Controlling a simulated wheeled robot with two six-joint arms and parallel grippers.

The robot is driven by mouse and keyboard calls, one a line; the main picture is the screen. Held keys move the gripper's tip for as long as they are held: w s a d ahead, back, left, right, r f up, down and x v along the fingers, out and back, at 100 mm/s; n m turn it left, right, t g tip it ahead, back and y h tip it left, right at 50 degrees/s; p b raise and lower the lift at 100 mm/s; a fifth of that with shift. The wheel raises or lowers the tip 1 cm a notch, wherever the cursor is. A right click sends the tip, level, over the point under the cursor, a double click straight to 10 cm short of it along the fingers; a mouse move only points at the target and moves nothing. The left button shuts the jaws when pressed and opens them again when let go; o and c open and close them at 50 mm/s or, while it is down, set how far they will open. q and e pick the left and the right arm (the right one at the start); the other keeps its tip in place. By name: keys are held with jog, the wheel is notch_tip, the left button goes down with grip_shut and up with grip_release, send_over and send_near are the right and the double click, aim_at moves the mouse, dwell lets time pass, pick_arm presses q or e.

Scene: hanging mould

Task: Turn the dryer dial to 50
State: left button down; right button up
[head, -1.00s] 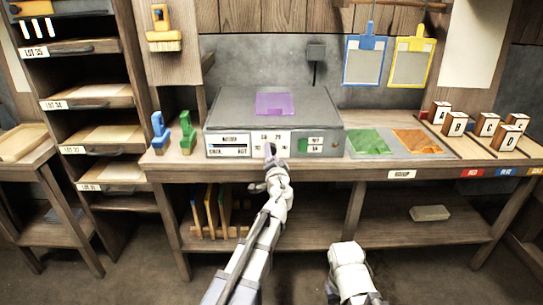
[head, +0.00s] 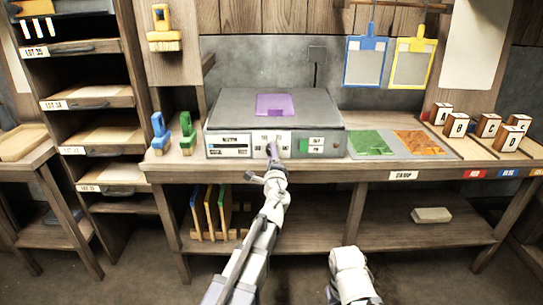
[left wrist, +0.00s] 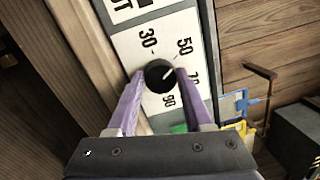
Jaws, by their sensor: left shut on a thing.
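The dryer (head: 272,108) is a grey box on the bench, with a purple square on top and white label panels on its front. Its dial (left wrist: 159,75) is a black round knob on a white plate marked 30, 50, 70 and 90. The white line on the knob points up and right, toward the 50 mark (left wrist: 184,46). My left gripper (left wrist: 160,75) is shut on the dial, one purple finger on each side. In the head view, the left gripper (head: 272,148) hides most of the dial. Only part of my right arm shows, low in the picture.
Blue and green tools (head: 187,133) stand left of the dryer. A tray with green and orange sheets (head: 437,152) lies to its right, then several lettered blocks (head: 457,125). Blue and yellow frames (head: 412,62) hang above. The shelf below holds upright boards (head: 212,213).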

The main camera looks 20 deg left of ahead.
pick_arm(q)
jog(key=shift+m, duration=0.4)
jog(key=shift+c, duration=1.5)
grip_release()
jog(key=shift+s, duration=0.15)
jog(key=v, duration=0.7)
jog(key=shift+s+b, duration=0.25)
jog(key=shift+b, duration=0.15)
jog(key=shift+d+f, duration=0.1)
